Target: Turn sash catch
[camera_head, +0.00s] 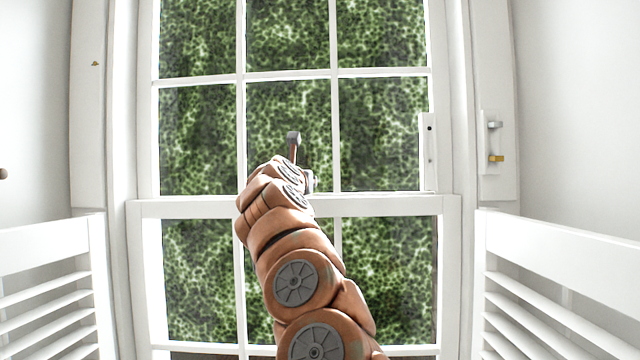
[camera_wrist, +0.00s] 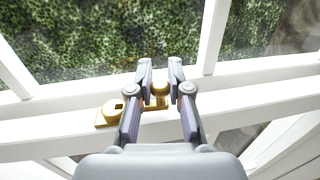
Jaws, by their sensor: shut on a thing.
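The brass sash catch (camera_wrist: 108,113) sits on the white meeting rail of the window in the wrist view. Its flat base with a dark square opening shows at the left, and its round knob (camera_wrist: 158,89) stands to the right. My gripper (camera_wrist: 160,80) is at the knob, with one grey finger on each side, and is shut on it. The contact faces of the fingers are hard to make out. In the head view my arm covers the catch and most of the gripper.
The white sash window (camera_head: 380,205) fills the middle, with foliage behind the panes. Louvred white shutters stand at the left (camera_head: 45,245) and right (camera_head: 560,250). A silver fitting (camera_head: 495,125) and a brass fitting (camera_head: 496,159) are on the right frame.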

